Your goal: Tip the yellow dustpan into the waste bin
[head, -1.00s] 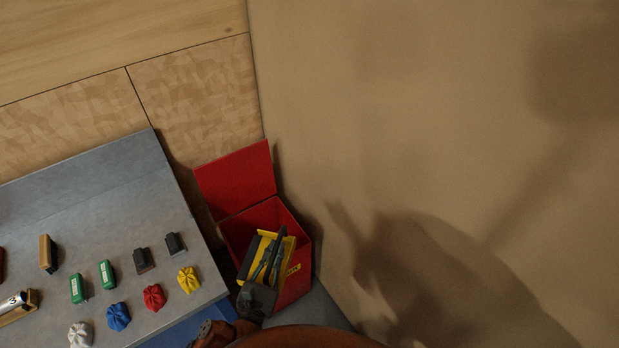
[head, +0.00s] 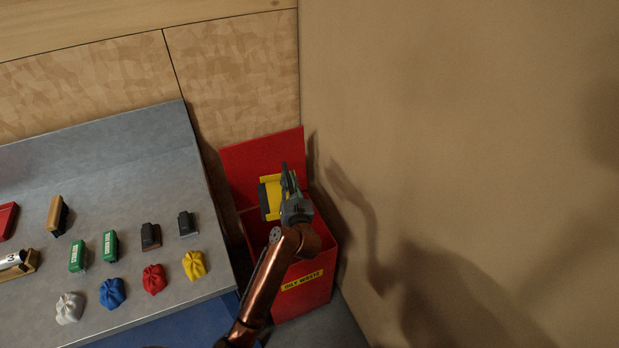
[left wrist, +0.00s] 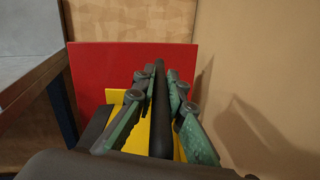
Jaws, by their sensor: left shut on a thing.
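The yellow dustpan (head: 271,193) is held at the red waste bin (head: 305,298), over its opening and in front of its raised red lid (head: 262,160). The bin has a yellow label reading "OILY WASTE". My left gripper (head: 288,178) is shut on the dustpan's dark handle and hides part of the pan. In the left wrist view the dark handle (left wrist: 161,100) runs between the green fingers, with yellow pan parts (left wrist: 116,96) beside and below them. I cannot tell whether the pan holds anything. My right gripper is not in view.
A grey bench (head: 95,185) stands left of the bin, with green boxes, dark blocks and several coloured cloth bundles (head: 153,279). A plain wall (head: 450,130) rises close on the right. Wood panels (head: 230,75) stand behind.

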